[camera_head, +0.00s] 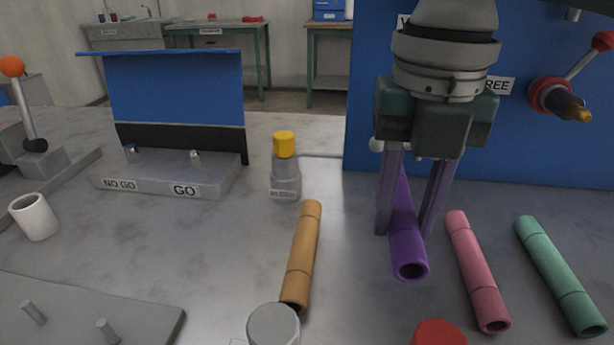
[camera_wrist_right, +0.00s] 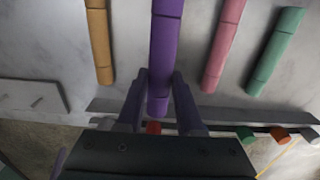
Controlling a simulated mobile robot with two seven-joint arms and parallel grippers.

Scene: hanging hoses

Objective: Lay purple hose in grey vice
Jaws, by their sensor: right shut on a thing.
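The purple hose (camera_head: 408,255) is a short tube with its open end towards me. My right gripper (camera_head: 406,228) points down and is shut on it, one finger on each side. In the right wrist view the purple hose (camera_wrist_right: 166,40) runs between the fingers (camera_wrist_right: 160,78) and looks wider than the other hoses. I cannot tell how far it is off the table. A grey fixture with an orange-knobbed lever (camera_head: 32,110) stands at the left edge, partly cut off; I cannot tell whether it is the grey vice. My left gripper is not in view.
An orange hose (camera_head: 303,250) lies left of the purple one; pink (camera_head: 474,265) and green (camera_head: 560,270) hoses lie right. A yellow-capped bottle (camera_head: 285,170), a GO/NO GO stand (camera_head: 165,180), a white cup (camera_head: 35,217) and a pegged plate (camera_head: 140,315) stand about. A blue panel (camera_head: 550,140) rises behind.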

